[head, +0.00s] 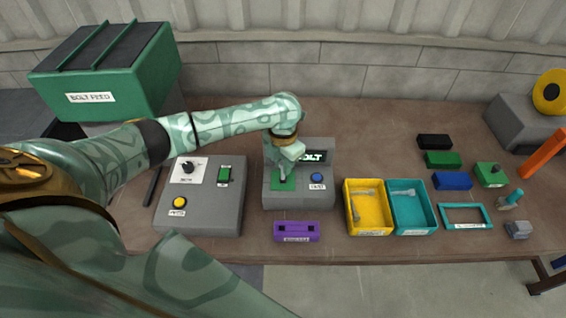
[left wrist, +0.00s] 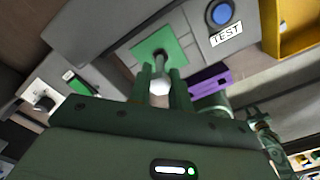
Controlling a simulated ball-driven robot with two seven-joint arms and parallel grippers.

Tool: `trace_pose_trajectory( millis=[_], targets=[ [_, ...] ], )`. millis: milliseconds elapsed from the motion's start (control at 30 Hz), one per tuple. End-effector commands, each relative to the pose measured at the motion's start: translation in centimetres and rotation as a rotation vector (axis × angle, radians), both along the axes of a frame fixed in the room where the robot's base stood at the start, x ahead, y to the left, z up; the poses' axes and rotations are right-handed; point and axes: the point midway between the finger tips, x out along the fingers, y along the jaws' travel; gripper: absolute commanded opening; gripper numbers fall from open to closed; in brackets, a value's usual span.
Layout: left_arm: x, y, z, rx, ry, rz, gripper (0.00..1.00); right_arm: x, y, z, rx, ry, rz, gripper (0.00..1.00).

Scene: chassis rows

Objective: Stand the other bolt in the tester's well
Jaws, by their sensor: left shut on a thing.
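The tester (head: 298,200) is a grey box with a green plate (head: 275,181), a screen and a blue TEST button (head: 317,177). My left gripper (head: 284,172) points down over the green plate. In the left wrist view its two fingers (left wrist: 160,88) are shut on a pale bolt (left wrist: 160,86), whose shank points at the dark well area of the green plate (left wrist: 174,42). I cannot tell whether the bolt's tip is inside the well. Another bolt (head: 355,208) lies in the yellow tray, and metal pieces (head: 403,192) lie in the teal tray.
A grey control box (head: 215,205) stands left of the tester, a purple block (head: 297,231) in front. The yellow tray (head: 368,232) and teal tray (head: 412,231) stand to its right. Coloured blocks and a teal frame (head: 464,226) lie further right. The bolt feed (head: 120,85) stands back left.

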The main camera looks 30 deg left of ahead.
Motion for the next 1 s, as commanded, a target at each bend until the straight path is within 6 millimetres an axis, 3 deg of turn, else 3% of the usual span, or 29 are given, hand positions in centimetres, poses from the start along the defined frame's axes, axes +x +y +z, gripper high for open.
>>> trace_pose_trajectory(
  millis=[533,1000],
  targets=[
    [0.0,0.0,-0.1,0.0,0.0,0.0,0.0,0.1,0.0,0.4,0.0,-0.001,0.001,0.36],
    [0.0,0.0,-1.4,0.0,0.0,-0.001,0.0,0.0,0.0,-0.4,0.0,0.001,0.001,0.36]
  ],
)
